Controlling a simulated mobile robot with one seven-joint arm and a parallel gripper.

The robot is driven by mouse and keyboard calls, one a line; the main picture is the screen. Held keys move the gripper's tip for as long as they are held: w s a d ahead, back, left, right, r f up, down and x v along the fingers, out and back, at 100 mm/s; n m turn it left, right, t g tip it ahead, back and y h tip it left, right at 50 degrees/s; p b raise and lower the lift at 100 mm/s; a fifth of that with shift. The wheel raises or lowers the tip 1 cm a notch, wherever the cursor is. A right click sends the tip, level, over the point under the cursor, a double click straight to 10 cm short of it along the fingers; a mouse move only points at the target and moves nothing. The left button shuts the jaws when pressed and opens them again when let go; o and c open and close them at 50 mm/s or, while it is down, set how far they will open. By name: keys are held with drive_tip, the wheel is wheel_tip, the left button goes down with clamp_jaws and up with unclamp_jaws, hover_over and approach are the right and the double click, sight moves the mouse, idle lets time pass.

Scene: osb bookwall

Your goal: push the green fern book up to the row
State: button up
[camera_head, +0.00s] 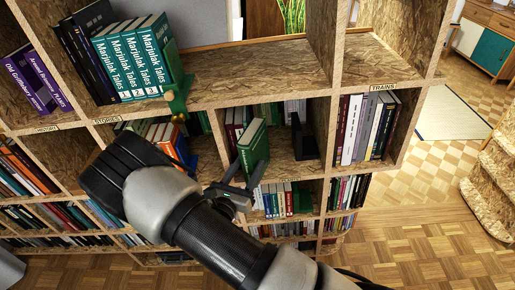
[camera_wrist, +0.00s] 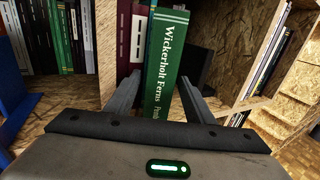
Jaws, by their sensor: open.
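The green fern book (camera_head: 254,146), with "Wickerholt Ferns" on its spine, stands in a middle cubby, leaning slightly. In the wrist view the same green book (camera_wrist: 168,50) is upright between my fingers, its spine facing me. My gripper (camera_head: 240,175) is open at the front of that cubby, and its fingers (camera_wrist: 160,82) lie to either side of the book's lower part. I cannot tell whether either finger touches it. The row (camera_head: 238,116) of dark red and pale books stands to the left of and behind the green book, and a dark red book (camera_wrist: 128,40) shows just left of it.
A black bookend (camera_head: 304,138) stands right of the green book, with bare shelf around it. An upright divider (camera_head: 325,130) separates this cubby from the TRAINS books (camera_head: 366,128). A green figure bookend (camera_head: 178,90) sits at the edge of the shelf above.

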drive_tip(key=shift+w, duration=0.1)
drive_tip(key=shift+x, duration=0.95)
clamp_jaws()
drive_tip(key=shift+r, duration=0.1)
drive_tip(key=shift+r, duration=0.25)
